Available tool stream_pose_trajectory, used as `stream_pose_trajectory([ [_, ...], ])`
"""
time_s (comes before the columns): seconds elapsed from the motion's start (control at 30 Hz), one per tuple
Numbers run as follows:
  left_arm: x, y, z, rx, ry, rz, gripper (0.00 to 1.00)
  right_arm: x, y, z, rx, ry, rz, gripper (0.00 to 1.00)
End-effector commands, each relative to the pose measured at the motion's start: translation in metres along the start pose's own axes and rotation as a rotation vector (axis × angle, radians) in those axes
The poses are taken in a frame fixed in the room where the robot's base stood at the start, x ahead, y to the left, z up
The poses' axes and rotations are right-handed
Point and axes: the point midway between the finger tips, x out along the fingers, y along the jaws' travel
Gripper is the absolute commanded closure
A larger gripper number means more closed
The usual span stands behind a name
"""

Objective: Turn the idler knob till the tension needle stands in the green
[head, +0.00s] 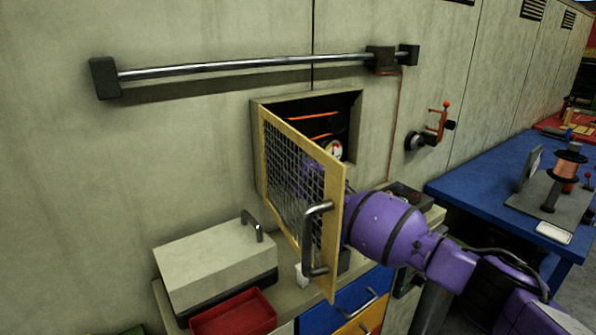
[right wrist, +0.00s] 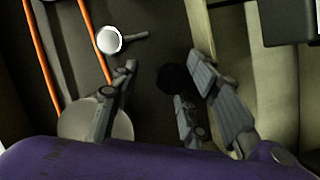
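A round tension gauge (head: 334,149) with a pale face and coloured marks shows inside the wall recess; its needle is too small to read. My right arm reaches to the recess behind the open mesh door (head: 337,225), which hides the gripper in the head view. In the right wrist view my right gripper (right wrist: 165,75) has its fingers spread. A dark round knob (right wrist: 174,79), probably the idler knob, shows between the fingers; I cannot tell whether they touch it. A white-faced round part with a short stem (right wrist: 109,40) lies to its left. My left gripper is not in view.
Orange wire (right wrist: 43,50) runs through the recess near the fingers. A steel rail (head: 240,65) crosses the wall above. Below stand a grey box (head: 215,262), a red tray (head: 235,315) and drawers. A blue bench (head: 490,185) stands to the right.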

Motion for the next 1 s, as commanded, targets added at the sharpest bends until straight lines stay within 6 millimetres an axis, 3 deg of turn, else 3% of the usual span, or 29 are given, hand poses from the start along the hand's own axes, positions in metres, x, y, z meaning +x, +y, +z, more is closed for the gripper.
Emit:
stream_pose_trajectory([
  [0.63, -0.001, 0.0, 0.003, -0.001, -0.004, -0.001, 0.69, -0.004, -0.006, 0.002, 0.002, -0.002, -0.008, 0.62],
  [0.77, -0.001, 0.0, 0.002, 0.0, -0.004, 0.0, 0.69, -0.017, -0.006, 0.002, 0.003, -0.001, -0.008, 0.62],
  [1.0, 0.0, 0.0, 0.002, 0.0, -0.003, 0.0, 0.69, -0.061, -0.006, 0.002, 0.002, 0.0, -0.007, 0.62],
])
